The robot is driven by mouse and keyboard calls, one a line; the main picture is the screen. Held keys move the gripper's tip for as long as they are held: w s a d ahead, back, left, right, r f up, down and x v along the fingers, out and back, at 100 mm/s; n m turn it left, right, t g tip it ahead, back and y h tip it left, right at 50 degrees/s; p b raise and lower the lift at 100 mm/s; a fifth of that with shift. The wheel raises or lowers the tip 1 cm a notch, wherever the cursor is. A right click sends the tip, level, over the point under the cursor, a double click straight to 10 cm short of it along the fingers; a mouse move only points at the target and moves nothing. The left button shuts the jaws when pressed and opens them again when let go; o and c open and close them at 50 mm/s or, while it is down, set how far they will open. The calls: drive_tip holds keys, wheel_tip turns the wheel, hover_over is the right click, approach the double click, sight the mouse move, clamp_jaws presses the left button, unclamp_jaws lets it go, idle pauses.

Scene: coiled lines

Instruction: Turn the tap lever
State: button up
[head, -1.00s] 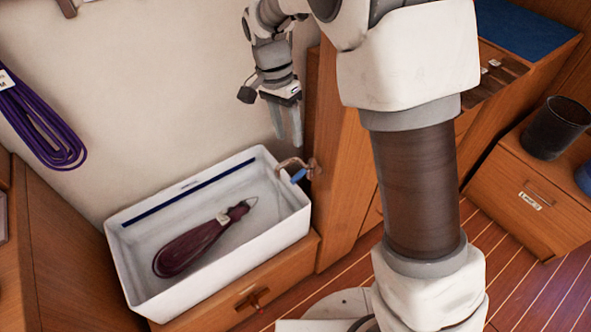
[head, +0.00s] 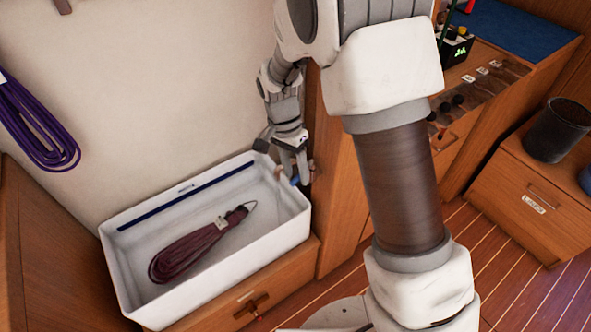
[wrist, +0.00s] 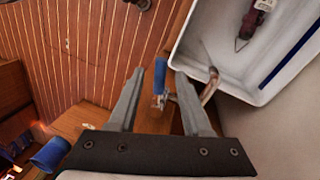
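The tap has a blue lever (wrist: 160,76) and a copper-coloured spout (wrist: 209,86); it sits beside the right end of the white bin. In the head view my gripper (head: 296,176) points down over the tap and hides most of it, with only a bit of blue lever (head: 294,181) showing. In the wrist view my gripper (wrist: 157,74) is open, and the blue lever appears between the two fingertips. The spout shows just right of the right finger. I cannot tell whether either finger touches the lever.
The white bin (head: 125,262) holds a coiled dark red line (head: 190,250). A wooden cabinet (head: 338,190) stands right of the tap, and the wall is close behind. A purple coiled line (head: 35,125) hangs at left. A dark cup (head: 557,130) stands far right.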

clamp_jaws()
idle(1.3)
